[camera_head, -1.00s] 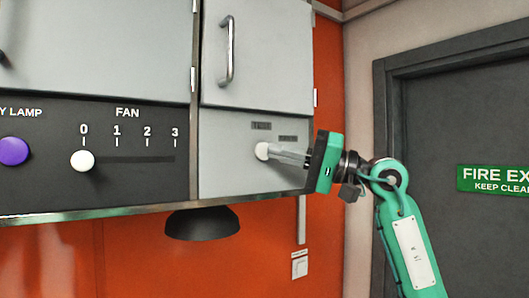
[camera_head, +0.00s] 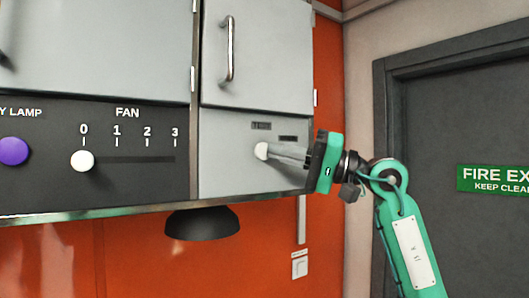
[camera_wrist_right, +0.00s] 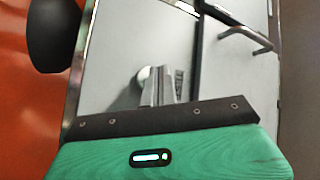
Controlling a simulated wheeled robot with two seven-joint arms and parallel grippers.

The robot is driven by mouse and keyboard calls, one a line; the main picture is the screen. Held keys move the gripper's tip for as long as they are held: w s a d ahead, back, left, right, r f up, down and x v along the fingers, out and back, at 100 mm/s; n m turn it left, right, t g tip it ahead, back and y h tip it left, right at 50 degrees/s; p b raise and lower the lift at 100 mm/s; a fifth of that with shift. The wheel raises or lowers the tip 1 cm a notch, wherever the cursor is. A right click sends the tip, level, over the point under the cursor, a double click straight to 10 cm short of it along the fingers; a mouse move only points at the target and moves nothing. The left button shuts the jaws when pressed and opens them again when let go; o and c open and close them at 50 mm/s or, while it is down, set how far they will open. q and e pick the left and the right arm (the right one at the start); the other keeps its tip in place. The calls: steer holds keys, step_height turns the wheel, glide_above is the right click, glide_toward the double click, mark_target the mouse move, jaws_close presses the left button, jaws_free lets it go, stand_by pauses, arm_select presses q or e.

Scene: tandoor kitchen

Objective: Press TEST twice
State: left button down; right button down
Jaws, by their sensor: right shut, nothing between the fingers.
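A round white button (camera_head: 261,151) sits on the grey panel (camera_head: 222,160) below the small cabinet door. A small dark label (camera_head: 261,126) above it seems to read TEST, but the lettering is blurred. My right gripper (camera_head: 275,153) comes in from the right, shut and empty, with its fingertips at the button's right side. I cannot tell whether they touch it. In the right wrist view the button (camera_wrist_right: 143,75) shows just left of the shut fingers (camera_wrist_right: 169,72), partly hidden by them. My left gripper is out of view.
A second dark label (camera_head: 288,138) is partly beside my gripper. To the left are a FAN slider with a white knob (camera_head: 82,160) at 0 and a purple button (camera_head: 13,151). A door handle (camera_head: 228,50) juts out above. A dark lamp (camera_head: 202,223) hangs below.

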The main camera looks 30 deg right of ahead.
steer(key=shift+w, duration=0.4)
steer(key=shift+w, duration=0.45)
stand_by(0.7)
steer(key=shift+s, duration=0.15)
steer(key=shift+s+b, duration=0.35)
steer(key=shift+s, duration=0.35)
steer(key=shift+s, duration=0.1)
steer(key=shift+s+d+b, duration=0.2)
steer(key=shift+s+b, duration=0.85)
steer(key=shift+s, duration=1.35)
